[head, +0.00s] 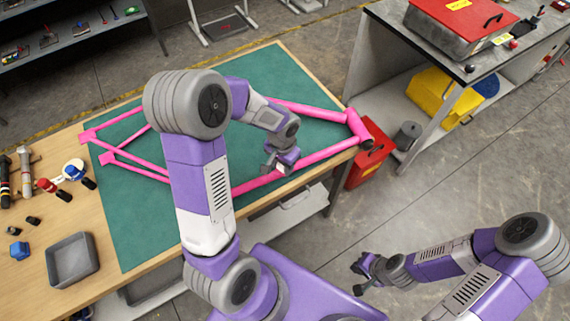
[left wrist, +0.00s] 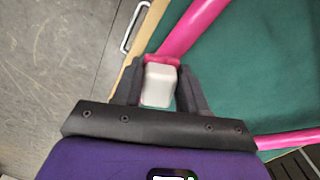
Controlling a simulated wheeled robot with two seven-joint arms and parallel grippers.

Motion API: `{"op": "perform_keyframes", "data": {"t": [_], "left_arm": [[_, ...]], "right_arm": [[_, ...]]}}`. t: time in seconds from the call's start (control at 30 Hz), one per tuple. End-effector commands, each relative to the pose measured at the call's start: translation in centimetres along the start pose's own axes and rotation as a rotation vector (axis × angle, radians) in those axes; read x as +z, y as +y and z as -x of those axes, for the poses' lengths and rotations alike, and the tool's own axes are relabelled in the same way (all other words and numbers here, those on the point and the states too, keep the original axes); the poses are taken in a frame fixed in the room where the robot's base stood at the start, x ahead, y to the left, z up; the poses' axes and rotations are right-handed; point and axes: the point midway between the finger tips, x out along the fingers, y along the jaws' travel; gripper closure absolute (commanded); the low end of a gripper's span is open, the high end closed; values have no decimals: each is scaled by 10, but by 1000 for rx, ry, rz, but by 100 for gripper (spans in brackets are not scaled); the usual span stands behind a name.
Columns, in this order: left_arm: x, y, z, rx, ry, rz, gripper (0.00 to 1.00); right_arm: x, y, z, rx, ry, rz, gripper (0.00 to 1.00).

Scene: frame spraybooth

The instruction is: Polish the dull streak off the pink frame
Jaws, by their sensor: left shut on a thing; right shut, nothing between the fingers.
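The pink frame (head: 150,171) lies on the green mat (head: 130,220) on the workbench, partly hidden behind my left arm. My left gripper (head: 279,166) is over the frame's lower tube, near its right part. In the left wrist view, my left gripper (left wrist: 160,80) is shut on a pale grey-white block (left wrist: 159,87). The block's far end is at the pink tube (left wrist: 188,30); I cannot tell if it touches. I cannot make out the dull streak. My right gripper (head: 362,272) is shut and empty, over the floor right of the bench.
A grey tray (head: 72,260), a blue item (head: 19,250) and several hand tools are on the bench's left end. A red bin (head: 371,150) stands by its right end. A cart at right carries a red-lidded box (head: 460,20).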

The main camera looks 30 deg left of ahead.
Motion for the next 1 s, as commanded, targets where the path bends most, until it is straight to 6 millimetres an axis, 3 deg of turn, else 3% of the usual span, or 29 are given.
{"op": "perform_keyframes", "data": {"t": [0.07,0.6,1.0], "left_arm": [[-2,1,21,0,8,-1,87],[-3,4,69,0,3,-11,87],[-4,5,79,1,3,-13,87]], "right_arm": [[0,-4,10,0,2,0,100],[2,-17,45,0,2,0,100],[2,-19,52,0,1,0,100]]}}
